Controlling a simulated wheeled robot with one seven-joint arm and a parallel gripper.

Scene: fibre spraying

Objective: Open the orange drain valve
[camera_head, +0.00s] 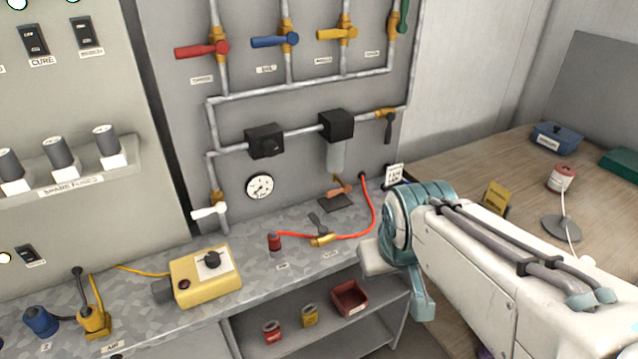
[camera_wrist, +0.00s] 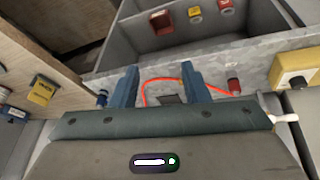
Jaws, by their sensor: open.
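The orange drain valve handle (camera_head: 340,191) sits under the clear filter bowl (camera_head: 337,156) on the wall panel, just above a dark square pad (camera_head: 337,204) on the bench. My gripper (camera_wrist: 158,70) shows in the wrist view with two blue fingers spread apart and nothing between their tips. In the head view my arm end is over the right side of the bench, to the right of the valve and apart from it; the fingertips are not clear there. I cannot make out the orange handle in the wrist view.
A yellow box (camera_head: 205,277) stands left. A small sign (camera_head: 394,175) stands right of the valve. A lower shelf holds a red bin (camera_head: 349,298). A wooden table (camera_head: 470,165) is at right.

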